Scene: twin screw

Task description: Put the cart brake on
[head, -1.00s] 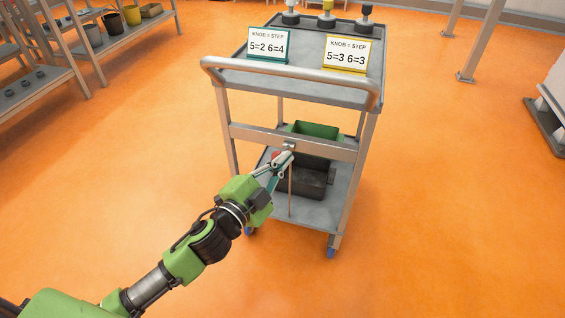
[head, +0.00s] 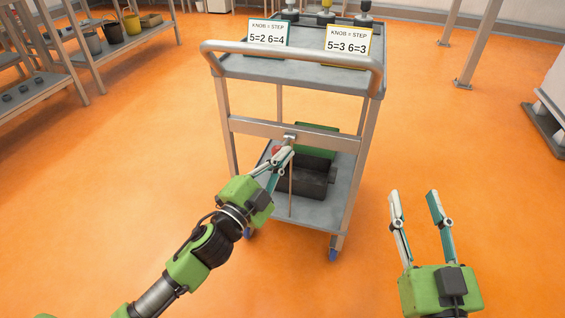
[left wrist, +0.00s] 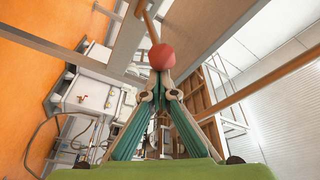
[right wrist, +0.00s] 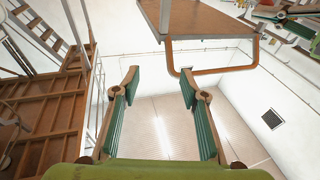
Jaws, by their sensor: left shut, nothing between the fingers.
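The grey cart (head: 300,72) stands in front of me, with a crossbar (head: 255,130) below its push handle. A small bracket sits on the crossbar, and a thin rod (head: 290,180) runs down below it. My left gripper (head: 284,152) is shut and empty, its tips just below the bracket. In the left wrist view a red ball knob (left wrist: 162,57) on a brown rod is right at the closed fingertips (left wrist: 161,78); I cannot tell whether they touch. A bit of red (head: 276,149) shows beside the tips in the head view. My right gripper (head: 416,194) is open and empty, right of the cart.
The cart carries two signs (head: 268,38) (head: 347,45) on top and a dark bin (head: 302,180) and green bin (head: 318,130) on its lower shelf. Shelving (head: 110,45) stands at the left. A grey post (head: 480,45) is at the right. Orange floor around the cart is clear.

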